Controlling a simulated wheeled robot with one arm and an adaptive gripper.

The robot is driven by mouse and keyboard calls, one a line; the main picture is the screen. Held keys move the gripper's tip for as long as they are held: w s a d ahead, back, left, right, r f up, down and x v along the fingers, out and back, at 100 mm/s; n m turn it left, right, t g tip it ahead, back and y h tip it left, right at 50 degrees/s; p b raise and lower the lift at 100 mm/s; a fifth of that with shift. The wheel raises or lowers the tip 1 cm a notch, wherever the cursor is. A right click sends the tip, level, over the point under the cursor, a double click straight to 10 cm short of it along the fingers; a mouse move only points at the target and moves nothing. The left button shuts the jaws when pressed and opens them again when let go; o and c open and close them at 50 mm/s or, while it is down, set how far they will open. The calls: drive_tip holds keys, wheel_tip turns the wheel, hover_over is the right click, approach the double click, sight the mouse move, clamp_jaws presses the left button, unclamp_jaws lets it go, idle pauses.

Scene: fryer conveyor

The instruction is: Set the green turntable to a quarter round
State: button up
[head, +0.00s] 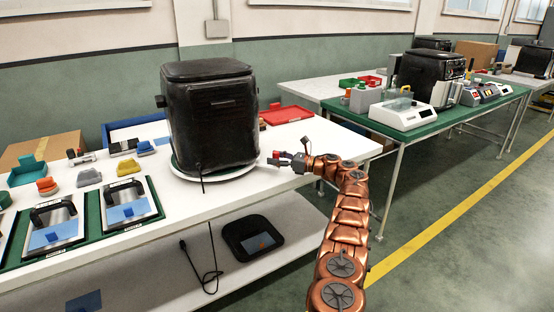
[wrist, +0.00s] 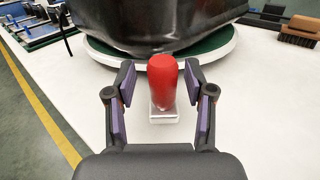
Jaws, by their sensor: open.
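The green turntable (head: 182,172) lies on the white table with a pale rim around it, under a large black fryer (head: 212,115) that hides most of its top. Its rim also shows across the upper part of the wrist view (wrist: 222,52). A red upright handle (wrist: 162,80) on a small pale block stands in front of the rim; whether the block joins the turntable is hard to tell. My gripper (head: 281,160) is to the right of the turntable. In the wrist view my gripper (wrist: 159,78) is open, with one finger on each side of the red handle and visible gaps.
A red tray (head: 287,115) lies behind the gripper, and a brown brush (wrist: 299,32) shows at the upper right of the wrist view. Trays and small parts fill the table's left side. A black cord (head: 203,180) hangs from the fryer. The white tabletop around the handle is clear.

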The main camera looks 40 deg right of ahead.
drive_tip(key=shift+s+d, duration=0.1)
drive_tip(key=shift+d, duration=0.05)
drive_tip(key=v, duration=1.1)
drive_tip(key=shift+s, duration=0.3)
drive_tip(key=shift+d, duration=0.15)
